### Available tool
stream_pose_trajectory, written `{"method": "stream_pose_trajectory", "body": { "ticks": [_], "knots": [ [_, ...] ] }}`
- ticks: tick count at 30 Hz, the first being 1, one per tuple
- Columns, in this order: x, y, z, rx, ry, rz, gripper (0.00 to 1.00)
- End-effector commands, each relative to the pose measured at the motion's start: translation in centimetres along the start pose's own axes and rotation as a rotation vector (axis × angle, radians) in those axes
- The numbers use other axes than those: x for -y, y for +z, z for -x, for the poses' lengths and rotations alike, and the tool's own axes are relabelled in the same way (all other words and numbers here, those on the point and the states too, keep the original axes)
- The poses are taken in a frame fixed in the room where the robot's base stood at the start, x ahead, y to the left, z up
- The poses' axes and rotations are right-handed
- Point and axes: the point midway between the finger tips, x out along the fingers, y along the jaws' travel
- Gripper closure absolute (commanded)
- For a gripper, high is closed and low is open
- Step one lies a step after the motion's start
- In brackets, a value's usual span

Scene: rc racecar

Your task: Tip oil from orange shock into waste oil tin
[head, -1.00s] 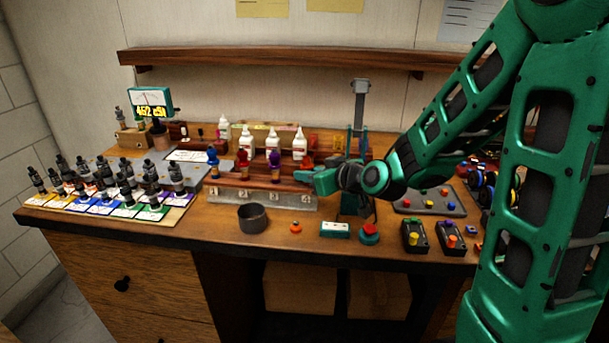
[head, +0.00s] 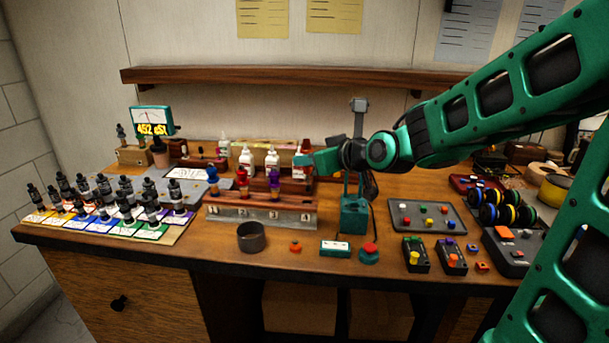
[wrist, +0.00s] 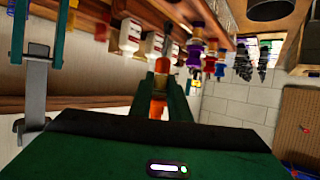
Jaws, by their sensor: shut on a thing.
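My gripper (head: 306,161) is shut on the orange shock (wrist: 159,98), whose body shows between the fingers in the wrist view. In the head view the orange shock (head: 302,160) is small and partly hidden by the gripper. It is held above the right end of the wooden shock rack (head: 262,213). Blue (head: 212,178), red (head: 242,181) and purple (head: 275,182) shocks stand in that rack. The waste oil tin (head: 251,237), a dark open round tin, stands in front of the rack. Its edge shows in the wrist view (wrist: 270,10). Its inside is too dark to read.
White bottles (head: 246,160) stand behind the rack. A green stand (head: 355,213) is just right of it. Dark shocks (head: 120,200) on coloured cards fill the left. A small orange part (head: 295,247) and a green box (head: 335,248) lie right of the tin.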

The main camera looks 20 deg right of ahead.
Motion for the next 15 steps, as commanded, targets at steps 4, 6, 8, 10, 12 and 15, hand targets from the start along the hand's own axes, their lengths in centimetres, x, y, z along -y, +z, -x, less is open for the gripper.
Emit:
{"method": "stream_pose_trajectory", "body": {
  "ticks": [4,6,8,10,12,15],
  "knots": [
    [0.0,-1.1,0.4,-0.002,0.0,0.001,1.0],
    [0.0,-1.4,0.6,-0.001,0.0,0.001,1.0],
    [0.0,-1.6,0.6,-0.001,-0.001,0.001,1.0],
    [0.1,-1.9,0.8,-0.002,-0.001,0.001,1.0],
    [0.1,-2.2,0.9,-0.003,-0.001,0.001,1.0],
    [0.1,-2.6,1.0,-0.002,-0.001,0.001,1.0]
  ]
}}
